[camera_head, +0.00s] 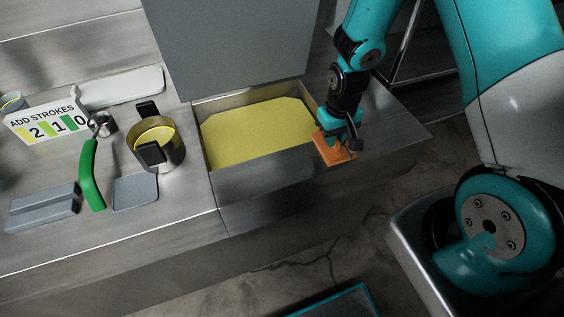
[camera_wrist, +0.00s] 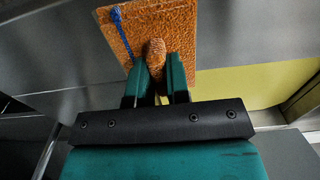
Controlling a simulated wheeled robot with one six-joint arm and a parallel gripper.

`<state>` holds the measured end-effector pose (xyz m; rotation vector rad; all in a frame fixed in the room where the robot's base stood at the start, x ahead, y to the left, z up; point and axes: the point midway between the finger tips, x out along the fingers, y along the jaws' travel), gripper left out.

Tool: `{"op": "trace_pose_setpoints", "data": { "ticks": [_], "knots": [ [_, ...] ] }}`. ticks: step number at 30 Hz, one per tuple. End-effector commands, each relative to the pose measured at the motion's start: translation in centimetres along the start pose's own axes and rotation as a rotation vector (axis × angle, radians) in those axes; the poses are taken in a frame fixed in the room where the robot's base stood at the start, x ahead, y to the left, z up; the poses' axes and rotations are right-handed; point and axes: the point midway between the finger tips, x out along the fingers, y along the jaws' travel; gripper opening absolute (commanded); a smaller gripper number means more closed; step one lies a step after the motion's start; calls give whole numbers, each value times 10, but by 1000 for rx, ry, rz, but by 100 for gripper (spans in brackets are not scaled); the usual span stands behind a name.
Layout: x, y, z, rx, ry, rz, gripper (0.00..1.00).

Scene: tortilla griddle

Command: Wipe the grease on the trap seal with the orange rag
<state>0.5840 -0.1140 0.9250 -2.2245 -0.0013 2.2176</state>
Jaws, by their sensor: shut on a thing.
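The orange rag (camera_head: 335,151) lies on the steel rim at the right front corner of the sunken trap. My gripper (camera_head: 340,140) is above the rag and shut on it. In the wrist view, the rag (camera_wrist: 180,30) shows a textured orange sheet with a raised knob, and my gripper (camera_wrist: 158,68) pinches that knob between its two teal fingers. A blue cord-like strip (camera_wrist: 122,35) lies over the rag's left part. The trap (camera_head: 255,135) is open, with a yellow surface inside. I cannot make out any grease on its rim; the part under the rag is hidden.
A grey upright panel (camera_head: 235,40) stands behind the trap. On the left counter are a pot (camera_head: 170,153) with yellow contents, a green-handled scraper (camera_head: 90,175), a grey block (camera_head: 45,206) and an "ADD STROKES" sign (camera_head: 48,122). The front rim of the trap is bare.

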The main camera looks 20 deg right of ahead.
Motion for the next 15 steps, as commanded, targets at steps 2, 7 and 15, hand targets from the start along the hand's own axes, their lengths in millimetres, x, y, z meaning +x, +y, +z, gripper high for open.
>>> {"op": "trace_pose_setpoints", "data": {
  "ticks": [2, 7, 15],
  "knots": [
    [1, 1, 1, 0, -3, 1, 0],
    [1, 1, 1, 0, -3, 2, 23],
    [1, 1, 1, 0, -3, 1, 29]
  ]
}}
